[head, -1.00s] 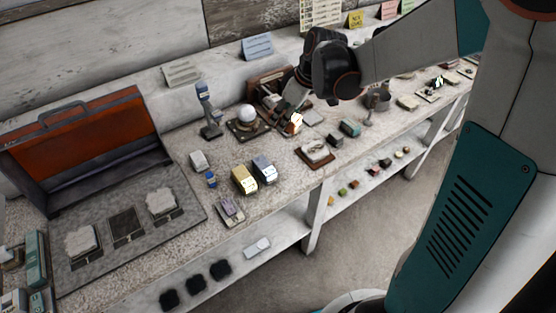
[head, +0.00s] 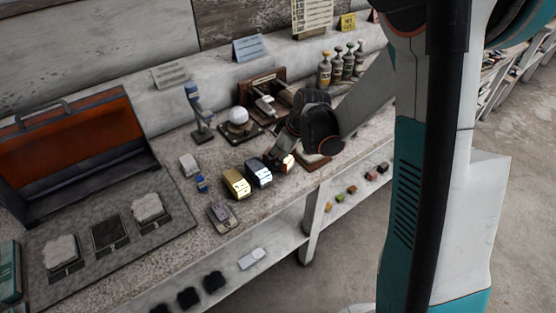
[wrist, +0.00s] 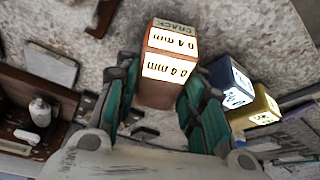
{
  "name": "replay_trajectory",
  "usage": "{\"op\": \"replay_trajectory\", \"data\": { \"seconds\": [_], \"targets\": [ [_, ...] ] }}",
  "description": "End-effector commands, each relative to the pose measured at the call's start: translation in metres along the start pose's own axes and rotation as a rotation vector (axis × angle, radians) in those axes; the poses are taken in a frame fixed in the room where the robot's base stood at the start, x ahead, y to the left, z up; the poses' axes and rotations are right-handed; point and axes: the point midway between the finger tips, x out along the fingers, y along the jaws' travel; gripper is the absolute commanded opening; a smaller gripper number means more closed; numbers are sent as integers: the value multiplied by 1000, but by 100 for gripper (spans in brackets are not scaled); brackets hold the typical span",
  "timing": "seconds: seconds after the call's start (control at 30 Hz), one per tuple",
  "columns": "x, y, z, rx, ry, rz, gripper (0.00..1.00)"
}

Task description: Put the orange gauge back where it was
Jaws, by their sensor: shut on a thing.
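My gripper (wrist: 158,100) is shut on the orange gauge (wrist: 168,60), a brown-orange block marked CRACK with lit 0.4 mm faces. In the head view, my gripper (head: 280,158) is over the front of the bench, and the orange gauge (head: 288,162) shows partly behind the fingers. The blue gauge (head: 258,172) and the yellow gauge (head: 237,183) stand in a row just left of it. In the wrist view, the blue gauge (wrist: 230,82) and yellow gauge (wrist: 256,110) are right of the held one. I cannot tell whether the orange gauge touches the bench.
A white sphere (head: 238,116) sits on a dark base behind, beside a wooden rack (head: 263,90). A blue-grey upright tool (head: 196,108) stands left. A purple-grey device (head: 221,214) lies near the front edge. An open orange-lined case (head: 75,150) is at far left.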

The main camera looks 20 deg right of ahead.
Motion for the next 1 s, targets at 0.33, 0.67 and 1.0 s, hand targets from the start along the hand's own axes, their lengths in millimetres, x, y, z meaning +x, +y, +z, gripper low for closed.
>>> {"op": "replay_trajectory", "data": {
  "seconds": [0.33, 0.67, 1.0],
  "targets": [
    [6, 0, 3, 0, 0, 0, 17],
    [8, 0, 3, 0, 0, 0, 45],
    [-13, 0, 1, 2, 0, 1, 45]
  ]
}}
